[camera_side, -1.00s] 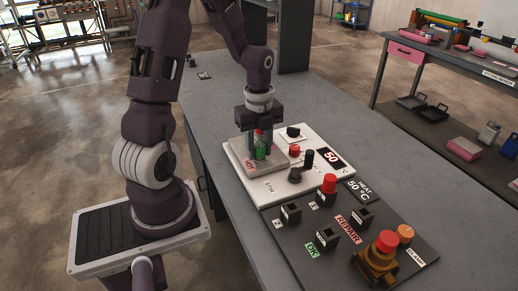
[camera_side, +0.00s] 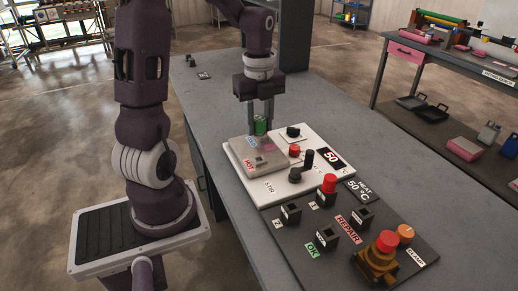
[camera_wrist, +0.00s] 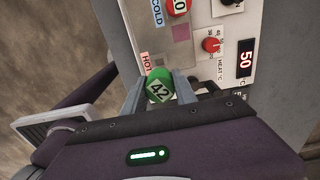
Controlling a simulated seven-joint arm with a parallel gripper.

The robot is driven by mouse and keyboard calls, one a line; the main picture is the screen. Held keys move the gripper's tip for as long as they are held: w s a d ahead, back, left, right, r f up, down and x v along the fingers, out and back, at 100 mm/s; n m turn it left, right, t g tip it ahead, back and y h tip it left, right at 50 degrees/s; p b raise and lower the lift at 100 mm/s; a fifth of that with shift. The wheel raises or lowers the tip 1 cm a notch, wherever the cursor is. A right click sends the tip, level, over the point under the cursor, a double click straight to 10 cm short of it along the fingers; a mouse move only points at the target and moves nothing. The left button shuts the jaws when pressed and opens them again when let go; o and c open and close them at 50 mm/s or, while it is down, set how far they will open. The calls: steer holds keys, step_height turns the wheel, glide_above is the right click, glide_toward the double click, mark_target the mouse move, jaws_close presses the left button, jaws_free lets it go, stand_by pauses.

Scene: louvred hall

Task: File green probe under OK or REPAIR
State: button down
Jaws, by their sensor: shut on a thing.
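My gripper (camera_side: 261,119) is shut on the green probe (camera_side: 261,126) and holds it above the pale hotplate block, near the HOT and COLD labels. In the wrist view the green probe (camera_wrist: 159,88) shows a white tag reading 42 between the fingers. The OK socket (camera_side: 326,238) and REPAIR socket (camera_side: 362,217) are square black holders on the dark board at the front. I see no probe standing in either. The display (camera_side: 332,158) on the white unit reads 50.
A red-topped piece (camera_side: 329,184) stands at the board's back. A red button on a brass body (camera_side: 380,262) and an orange knob (camera_side: 405,234) sit at the front right. Bare bench lies right of the unit.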

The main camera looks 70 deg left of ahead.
step_height(320, 180, up, 2)
steer(key=shift+r, duration=0.15)
steer(key=w+d+r+m, duration=0.15)
steer(key=d+m, duration=0.45)
steer(key=d, duration=0.8)
steer(key=w+d+f+m, duration=0.15)
steer(key=d+m, duration=0.45)
steer(key=d, duration=0.8)
step_height(320, 180, down, 6)
steer(key=shift+w+a, duration=0.2)
